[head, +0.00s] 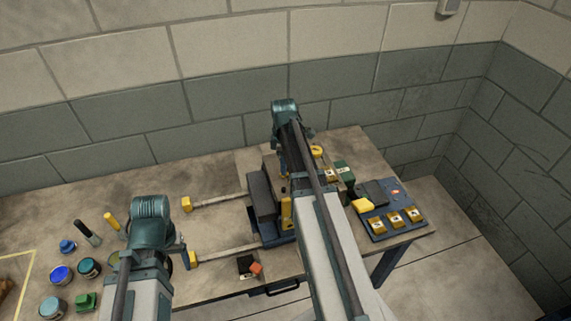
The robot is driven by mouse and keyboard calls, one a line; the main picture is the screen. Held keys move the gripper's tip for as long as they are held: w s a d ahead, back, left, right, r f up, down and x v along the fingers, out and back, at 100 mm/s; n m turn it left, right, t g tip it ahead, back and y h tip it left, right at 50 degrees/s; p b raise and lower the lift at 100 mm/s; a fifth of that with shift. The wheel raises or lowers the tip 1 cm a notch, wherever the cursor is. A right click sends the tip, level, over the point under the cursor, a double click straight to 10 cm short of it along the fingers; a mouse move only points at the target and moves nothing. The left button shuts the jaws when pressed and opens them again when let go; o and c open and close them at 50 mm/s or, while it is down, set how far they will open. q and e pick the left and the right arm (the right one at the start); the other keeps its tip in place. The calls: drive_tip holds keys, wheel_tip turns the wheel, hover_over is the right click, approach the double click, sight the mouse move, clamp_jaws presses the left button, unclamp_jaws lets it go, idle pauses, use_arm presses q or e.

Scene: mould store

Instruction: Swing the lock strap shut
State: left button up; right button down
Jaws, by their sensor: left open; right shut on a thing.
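The mould is a dark grey block (261,194) on a blue base at the middle of the table. A yellow upright piece (287,213), which looks like the lock strap, shows at its right side, partly behind my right arm. My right gripper reaches down from above at the mould. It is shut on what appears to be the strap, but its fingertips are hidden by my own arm. My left gripper (186,254) is open and empty, low over the table left of the mould, close to a yellow rail end (193,259).
Several pots (61,274) stand at the left. A blue tray (378,236) with yellow blocks lies at the right, near the table edge. A black and orange item (248,267) lies in front.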

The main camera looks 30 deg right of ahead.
drive_tip(key=a+n, duration=0.1)
drive_tip(key=s+a+n, duration=0.1)
drive_tip(key=n, duration=0.1)
drive_tip(key=shift+a, duration=0.15)
drive_tip(key=a+n, duration=0.1)
drive_tip(key=n, duration=0.1)
drive_tip(key=s+a+n, duration=0.1)
drive_tip(key=n, duration=0.1)
drive_tip(key=shift+s, duration=0.2)
drive_tip(key=s+n, duration=0.1)
drive_tip(key=a+n, duration=0.1)
drive_tip(key=n, duration=0.1)
drive_tip(key=shift+s, duration=0.4)
drive_tip(key=shift+s+a+n, duration=0.2)
drive_tip(key=shift+s+n, duration=0.2)
drive_tip(key=shift+n, duration=0.4)
drive_tip(key=shift+s+a+n, duration=0.15)
drive_tip(key=shift+s+n, duration=0.2)
drive_tip(key=shift+n, duration=0.45)
drive_tip(key=c, duration=0.6)
unclamp_jaws()
drive_tip(key=shift+c, duration=0.2)
